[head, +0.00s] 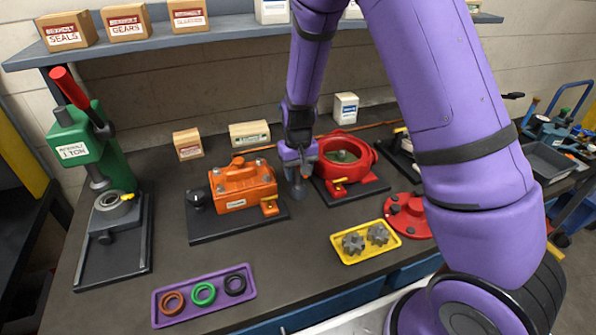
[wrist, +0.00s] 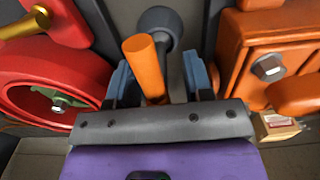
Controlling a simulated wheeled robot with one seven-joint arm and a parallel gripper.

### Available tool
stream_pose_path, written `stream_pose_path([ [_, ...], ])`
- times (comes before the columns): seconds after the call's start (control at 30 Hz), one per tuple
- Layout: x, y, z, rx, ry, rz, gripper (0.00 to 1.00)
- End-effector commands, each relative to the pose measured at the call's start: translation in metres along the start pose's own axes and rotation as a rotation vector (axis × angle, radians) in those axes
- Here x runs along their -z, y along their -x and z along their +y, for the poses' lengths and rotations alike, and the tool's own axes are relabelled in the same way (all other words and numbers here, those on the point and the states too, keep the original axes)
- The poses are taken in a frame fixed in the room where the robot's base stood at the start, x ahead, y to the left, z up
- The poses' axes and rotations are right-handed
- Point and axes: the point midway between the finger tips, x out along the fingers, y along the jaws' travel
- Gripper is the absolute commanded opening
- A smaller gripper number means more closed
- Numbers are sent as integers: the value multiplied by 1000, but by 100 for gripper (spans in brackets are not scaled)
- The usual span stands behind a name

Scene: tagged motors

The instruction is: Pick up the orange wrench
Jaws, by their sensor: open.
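The orange wrench (wrist: 148,68) shows in the wrist view as an orange rod with a rounded end, seen foreshortened. It appears between the two blue-grey fingers of my gripper (wrist: 158,78), closer to the left one. The fingers are apart and not closed on it. Its lower part is hidden behind my gripper body. A grey round knob on a stem (wrist: 159,20) lies just beyond it; I cannot tell if it belongs to the wrench. In the head view my gripper (head: 299,165) points down between the two motors and hides the orange rod.
The orange motor housing (head: 243,187) stands left of my gripper, the red round housing (head: 366,156) right, both close. A yellow tray with gears (head: 348,259), a purple tray with rings (head: 240,292) and a green press (head: 115,163) stand around. The front middle bench is clear.

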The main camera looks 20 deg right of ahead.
Motion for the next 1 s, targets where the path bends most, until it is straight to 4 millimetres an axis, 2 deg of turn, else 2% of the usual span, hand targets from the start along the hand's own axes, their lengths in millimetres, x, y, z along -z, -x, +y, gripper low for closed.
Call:
stream_pose_path([
  [0.1, 0, 0, 0, 0, 0, 0, 44],
  [0.3, 0, 0, 0, 0, 0, 0, 0],
  [0.73, 0, 4, 0, 0, 1, 1, 0],
  [0.87, 1, 14, -1, 1, 1, 4, 0],
  [1.0, 1, 33, -1, 1, 2, 4, 0],
])
